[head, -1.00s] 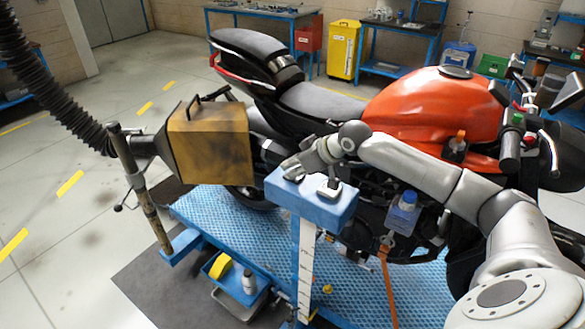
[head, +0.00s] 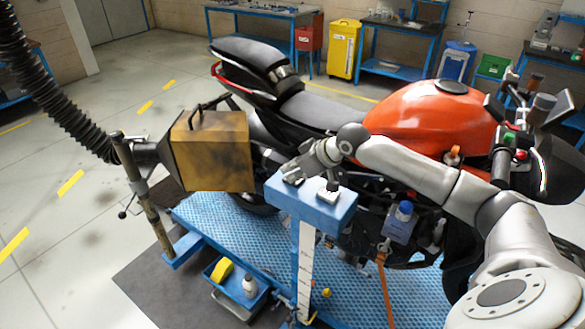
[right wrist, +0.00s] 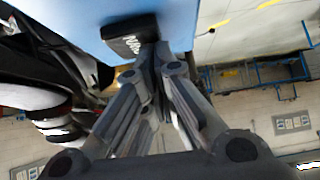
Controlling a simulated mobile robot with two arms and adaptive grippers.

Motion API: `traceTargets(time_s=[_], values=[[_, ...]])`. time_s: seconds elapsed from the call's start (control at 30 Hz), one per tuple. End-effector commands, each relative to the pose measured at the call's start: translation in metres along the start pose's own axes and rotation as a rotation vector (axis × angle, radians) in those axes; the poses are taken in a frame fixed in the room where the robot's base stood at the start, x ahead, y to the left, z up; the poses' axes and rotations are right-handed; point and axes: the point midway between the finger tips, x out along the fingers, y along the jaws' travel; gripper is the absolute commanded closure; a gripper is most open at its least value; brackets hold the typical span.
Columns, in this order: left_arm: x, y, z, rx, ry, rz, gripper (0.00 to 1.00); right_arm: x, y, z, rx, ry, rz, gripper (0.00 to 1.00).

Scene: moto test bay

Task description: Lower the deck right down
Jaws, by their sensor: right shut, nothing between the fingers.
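The deck (head: 215,218) is a blue, textured lift platform with an orange and black motorcycle (head: 425,112) standing on it. My left gripper is out of view.
A yellow-brown exhaust hood (head: 212,150) on a stand with a black hose (head: 55,95) is left of the motorcycle. A blue tray (head: 240,290) with a yellow item and bottle is below the post. An orange strap (head: 385,285) hangs at the front. Open floor lies left.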

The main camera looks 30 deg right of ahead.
Motion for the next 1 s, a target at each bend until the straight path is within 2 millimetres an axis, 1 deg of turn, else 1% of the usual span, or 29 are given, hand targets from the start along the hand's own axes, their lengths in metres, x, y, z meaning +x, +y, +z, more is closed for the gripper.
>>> traceTargets(time_s=[0.03,0.23,0.27,0.3,0.53,0.7,0.83,1.0], values=[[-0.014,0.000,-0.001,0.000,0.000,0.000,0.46,-0.009,-0.001,-0.010,0.000,0.000,-0.001,1.00],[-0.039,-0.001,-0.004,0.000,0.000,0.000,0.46,-0.025,-0.002,-0.034,-0.001,0.016,0.006,1.00],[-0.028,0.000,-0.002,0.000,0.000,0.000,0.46,-0.026,0.000,-0.028,-0.003,0.016,0.010,1.00],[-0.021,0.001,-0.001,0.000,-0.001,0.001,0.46,-0.033,0.000,-0.026,-0.006,0.017,0.011,1.00],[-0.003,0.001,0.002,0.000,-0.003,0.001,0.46,-0.078,0.001,-0.026,-0.007,0.020,0.014,1.00],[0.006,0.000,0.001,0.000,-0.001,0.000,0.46,-0.103,0.001,-0.027,-0.005,0.019,0.013,1.00],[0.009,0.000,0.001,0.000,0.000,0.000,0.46,-0.115,0.000,-0.029,-0.004,0.021,0.011,1.00],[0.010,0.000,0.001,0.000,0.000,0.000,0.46,-0.121,-0.001,-0.030,-0.004,0.021,0.009,1.00]])
